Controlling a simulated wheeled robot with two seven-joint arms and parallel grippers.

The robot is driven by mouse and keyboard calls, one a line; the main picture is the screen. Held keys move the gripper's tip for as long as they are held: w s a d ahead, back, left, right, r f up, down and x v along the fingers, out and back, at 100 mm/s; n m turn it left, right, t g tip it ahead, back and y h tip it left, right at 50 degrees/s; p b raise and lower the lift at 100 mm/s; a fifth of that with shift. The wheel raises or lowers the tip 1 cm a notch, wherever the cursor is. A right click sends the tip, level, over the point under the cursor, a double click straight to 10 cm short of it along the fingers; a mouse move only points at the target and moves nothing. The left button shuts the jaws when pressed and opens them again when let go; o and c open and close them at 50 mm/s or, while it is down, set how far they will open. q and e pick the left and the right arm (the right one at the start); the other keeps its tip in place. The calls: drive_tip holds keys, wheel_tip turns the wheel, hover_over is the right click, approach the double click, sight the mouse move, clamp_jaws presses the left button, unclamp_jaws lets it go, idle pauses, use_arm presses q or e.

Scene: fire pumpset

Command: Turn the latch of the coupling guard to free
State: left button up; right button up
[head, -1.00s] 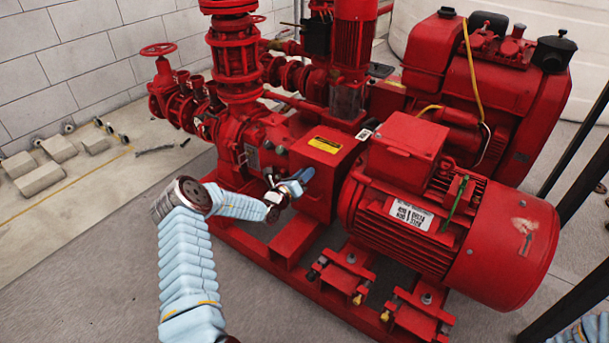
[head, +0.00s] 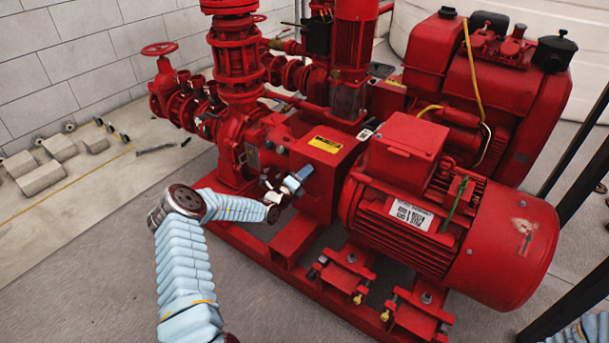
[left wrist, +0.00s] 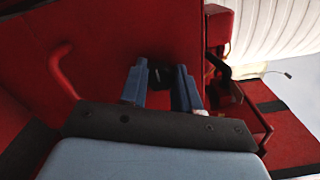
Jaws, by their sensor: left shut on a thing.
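The coupling guard is the red box with a yellow label (head: 325,145), between the pump and the large red motor. My left gripper (head: 300,176) is at the guard's near-left face, its blue fingers pointing into it. In the left wrist view, the fingers (left wrist: 160,84) stand on either side of a small black latch (left wrist: 159,70) on the red guard face. The gripper is shut on this latch. The fingers cover most of it, and its exact angle cannot be told. In the head view the latch is hidden by the gripper. My right gripper is not in view.
The red motor (head: 455,235) stands right of the guard, and the pump pipework (head: 232,60) rises behind it. A red base frame (head: 290,257) runs below my left arm. In the left wrist view, a red bent handle (left wrist: 62,68) is at left.

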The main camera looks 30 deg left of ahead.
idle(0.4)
use_arm(q)
drive_tip(key=o, duration=1.1)
drive_tip(key=shift+c, duration=0.2)
drive_tip(key=shift+s, duration=0.1)
drive_tip(key=s+a, duration=0.1)
drive_tip(key=s, duration=1.2)
drive_tip(key=shift+s+p, duration=0.3)
